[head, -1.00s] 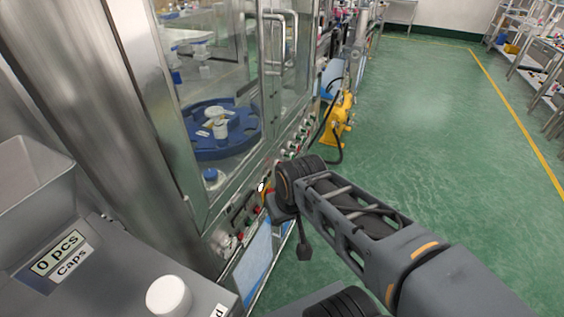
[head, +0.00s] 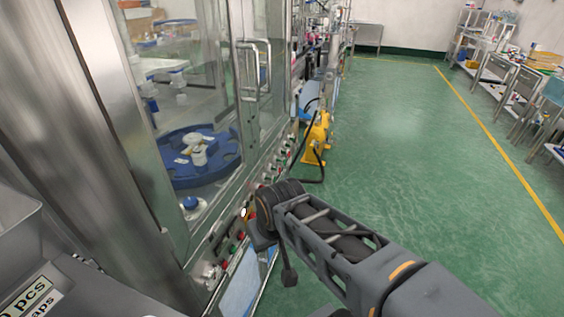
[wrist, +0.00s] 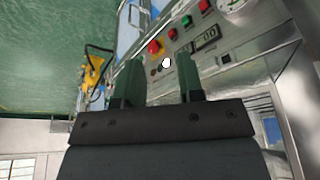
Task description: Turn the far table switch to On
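A steel control panel (wrist: 240,50) fills the upper right of the wrist view, with a red mushroom button on a yellow plate (wrist: 155,47), red and green buttons and small dark displays. Small dark round knobs (wrist: 155,70) and a white oval spot (wrist: 166,62) show between my fingers; I cannot tell which is the far table switch or how it is set. My gripper (wrist: 160,71) is open and empty, pointing at the panel; contact cannot be told. In the head view my wrist hides most of the gripper, beside the white spot (head: 243,212) on the machine's front.
The glass-fronted machine holds a blue turntable (head: 200,165) and has a door handle (head: 254,70). A yellow device (head: 317,140) with a black hose stands beyond my arm. Green floor on the right is open, with shelves (head: 480,35) farther off.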

